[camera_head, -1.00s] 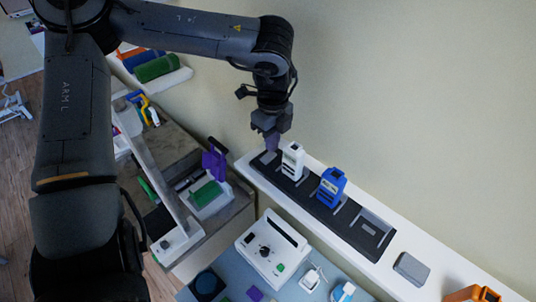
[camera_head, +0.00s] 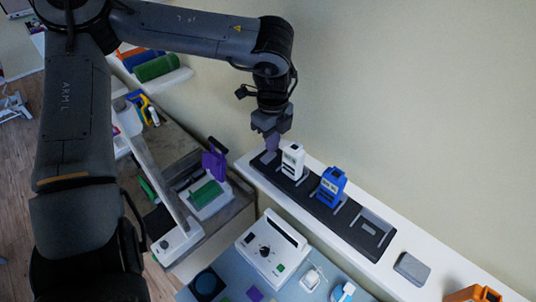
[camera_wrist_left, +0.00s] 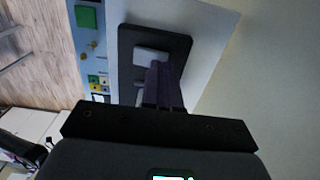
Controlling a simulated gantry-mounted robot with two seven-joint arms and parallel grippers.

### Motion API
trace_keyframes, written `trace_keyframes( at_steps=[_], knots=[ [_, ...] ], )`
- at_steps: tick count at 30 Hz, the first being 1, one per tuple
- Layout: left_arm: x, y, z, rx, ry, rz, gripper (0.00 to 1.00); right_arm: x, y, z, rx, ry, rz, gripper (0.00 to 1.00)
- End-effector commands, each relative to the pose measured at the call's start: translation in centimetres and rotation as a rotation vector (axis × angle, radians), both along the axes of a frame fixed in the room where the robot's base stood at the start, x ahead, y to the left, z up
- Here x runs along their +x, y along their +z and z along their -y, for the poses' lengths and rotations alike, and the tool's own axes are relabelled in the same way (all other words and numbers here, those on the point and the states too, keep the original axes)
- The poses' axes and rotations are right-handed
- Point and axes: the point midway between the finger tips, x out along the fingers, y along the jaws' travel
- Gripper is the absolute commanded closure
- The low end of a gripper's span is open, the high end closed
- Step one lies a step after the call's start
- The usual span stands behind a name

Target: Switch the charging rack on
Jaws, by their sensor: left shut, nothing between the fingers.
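The charging rack (camera_head: 325,208) is a long black strip on a white wall shelf. A white device (camera_head: 292,162) and a blue device (camera_head: 330,187) stand upright in it; the bays to their right are empty. My left gripper (camera_head: 271,143) is shut and empty, pointing down over the rack's left end. In the left wrist view the shut purple-grey fingers (camera_wrist_left: 163,88) reach to a light grey pad (camera_wrist_left: 151,56) on the black rack (camera_wrist_left: 181,44). They partly cover the pad, and I cannot tell whether they touch it. My right gripper is not in view.
The wall rises close behind the shelf (camera_head: 386,268). A grey box (camera_head: 411,268) and an orange holder (camera_head: 473,294) are further right. In front stand a white unit with a knob (camera_head: 267,251) and a purple clamp-like thing (camera_head: 215,160). A green roll (camera_head: 156,68) lies at upper left.

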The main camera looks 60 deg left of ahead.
Motion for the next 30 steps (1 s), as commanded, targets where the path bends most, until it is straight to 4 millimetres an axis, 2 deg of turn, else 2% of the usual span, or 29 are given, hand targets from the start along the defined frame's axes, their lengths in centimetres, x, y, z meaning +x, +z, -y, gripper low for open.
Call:
trace_keyframes(
  at_steps=[30],
  knots=[
    [0.0,-1.6,0.0,0.000,0.000,-0.001,1.00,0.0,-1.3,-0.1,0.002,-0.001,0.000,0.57]
  ],
)
